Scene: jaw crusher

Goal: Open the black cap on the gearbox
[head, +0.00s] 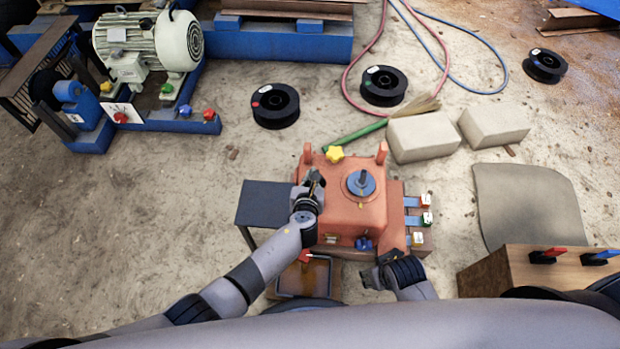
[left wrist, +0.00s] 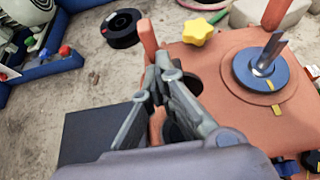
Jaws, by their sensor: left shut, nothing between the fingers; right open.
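The orange gearbox (head: 352,214) stands in the middle of the head view, with a blue disc and shaft (head: 361,186) on top. My left gripper (head: 314,177) is over its left part, fingers shut and empty. In the left wrist view the shut fingertips (left wrist: 168,68) are in front of a dark round shape (left wrist: 194,84) on the gearbox top. The fingers cover much of it, and I cannot tell whether it is the black cap or an opening. My right gripper (head: 371,277) is open and empty, low in front of the gearbox.
A yellow star knob (head: 334,154) is at the gearbox's back edge. A dark side table (head: 263,204) stands at its left, a tray (head: 305,279) in front. Labelled switches (head: 427,218) line its right side. Pale blocks (head: 423,138) and black reels (head: 275,106) lie behind.

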